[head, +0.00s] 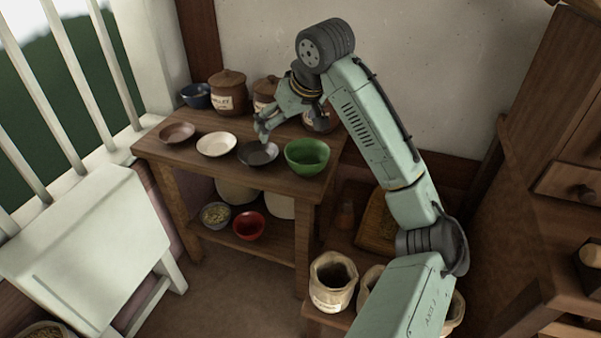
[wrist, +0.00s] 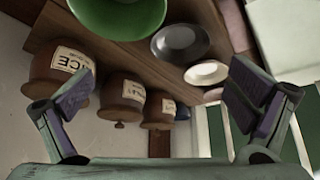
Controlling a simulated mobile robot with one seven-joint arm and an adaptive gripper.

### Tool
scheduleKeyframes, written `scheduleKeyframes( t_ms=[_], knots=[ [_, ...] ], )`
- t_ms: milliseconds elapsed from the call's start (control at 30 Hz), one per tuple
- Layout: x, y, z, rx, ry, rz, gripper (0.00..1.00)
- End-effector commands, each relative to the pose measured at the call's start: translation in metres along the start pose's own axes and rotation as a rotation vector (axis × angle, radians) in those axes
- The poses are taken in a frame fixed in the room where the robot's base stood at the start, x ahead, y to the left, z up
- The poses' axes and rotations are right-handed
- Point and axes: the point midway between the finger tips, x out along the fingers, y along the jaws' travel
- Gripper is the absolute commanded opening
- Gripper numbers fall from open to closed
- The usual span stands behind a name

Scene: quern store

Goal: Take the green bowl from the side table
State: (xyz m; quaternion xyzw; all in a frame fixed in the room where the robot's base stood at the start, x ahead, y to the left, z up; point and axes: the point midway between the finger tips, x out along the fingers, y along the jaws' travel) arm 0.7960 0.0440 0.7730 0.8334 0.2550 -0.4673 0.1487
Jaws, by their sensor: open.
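The green bowl (head: 307,156) stands upright at the right end of the wooden side table (head: 283,177). In the wrist view the green bowl (wrist: 118,15) shows at the top edge, partly cut off. My gripper (head: 262,132) is above the table, left of the green bowl and near the dark grey bowl (head: 258,153). In the wrist view my gripper (wrist: 165,95) has its two fingers wide apart with nothing between them in its grasp. The green bowl is apart from the fingers.
A white bowl (head: 217,144) and a brown bowl (head: 177,132) stand to the left. Lidded jars (head: 228,92) and a blue bowl (head: 196,95) line the back. A red bowl (head: 248,225) is on the lower shelf. Sacks (head: 333,281) stand front right; a cabinet (head: 560,160) is at right.

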Motion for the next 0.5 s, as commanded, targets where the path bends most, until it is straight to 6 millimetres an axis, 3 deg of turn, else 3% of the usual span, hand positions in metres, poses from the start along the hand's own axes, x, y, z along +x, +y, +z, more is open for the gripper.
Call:
scheduleKeyframes(
  t_ms=[33,167,500],
  knots=[
    [0.000,0.020,0.022,0.036,-0.057,0.019,1.00],
    [-0.004,0.041,0.050,0.081,-0.143,0.032,1.00],
    [0.041,0.046,0.061,0.089,-0.156,0.032,1.00]
  ],
)
